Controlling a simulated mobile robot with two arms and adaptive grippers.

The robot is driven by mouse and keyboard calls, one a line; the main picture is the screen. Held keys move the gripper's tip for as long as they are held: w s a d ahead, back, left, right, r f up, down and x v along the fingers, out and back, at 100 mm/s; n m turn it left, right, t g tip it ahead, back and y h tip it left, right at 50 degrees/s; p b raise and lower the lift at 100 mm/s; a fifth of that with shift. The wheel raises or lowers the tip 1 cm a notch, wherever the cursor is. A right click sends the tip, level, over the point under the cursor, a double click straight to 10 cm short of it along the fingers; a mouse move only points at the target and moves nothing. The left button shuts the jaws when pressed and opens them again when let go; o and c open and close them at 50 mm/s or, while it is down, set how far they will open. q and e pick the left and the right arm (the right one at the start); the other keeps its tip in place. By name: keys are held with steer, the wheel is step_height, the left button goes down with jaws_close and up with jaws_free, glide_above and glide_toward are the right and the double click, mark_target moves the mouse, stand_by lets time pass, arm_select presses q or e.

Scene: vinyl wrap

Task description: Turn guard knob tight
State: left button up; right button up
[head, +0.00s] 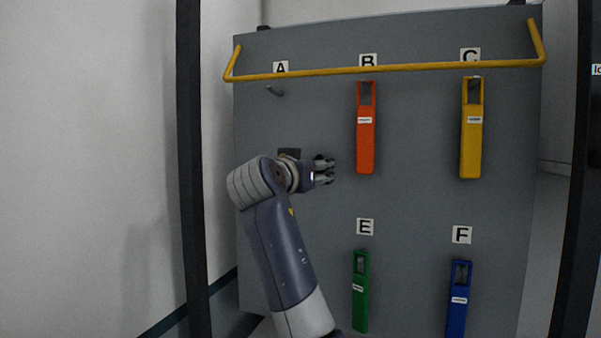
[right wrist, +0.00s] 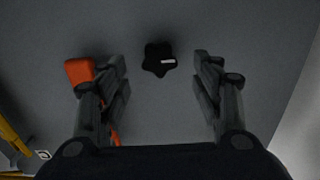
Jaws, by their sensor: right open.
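The guard knob (right wrist: 158,58) is a black, lobed knob with a small white mark, seen in the right wrist view against the grey panel. My right gripper (right wrist: 160,80) is open and empty, its fingers spread to either side of the knob in that picture. The knob shows beyond the fingertips and does not appear to be touched. In the head view my right gripper (head: 324,171) is in front of the panel, left of the orange tool. I cannot make out the knob in the head view. My left gripper is not in view.
The grey panel (head: 420,210) carries an orange tool (head: 366,145) close right of my gripper, also in the right wrist view (right wrist: 79,71). Yellow (head: 471,150), green (head: 360,310) and blue (head: 457,315) tools hang farther off. A yellow bar (head: 400,68) crosses the top. Hook A (head: 274,91) is empty.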

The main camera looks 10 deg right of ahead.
steer(key=v, duration=0.6)
steer(key=shift+s, duration=0.25)
steer(key=shift+a, duration=0.1)
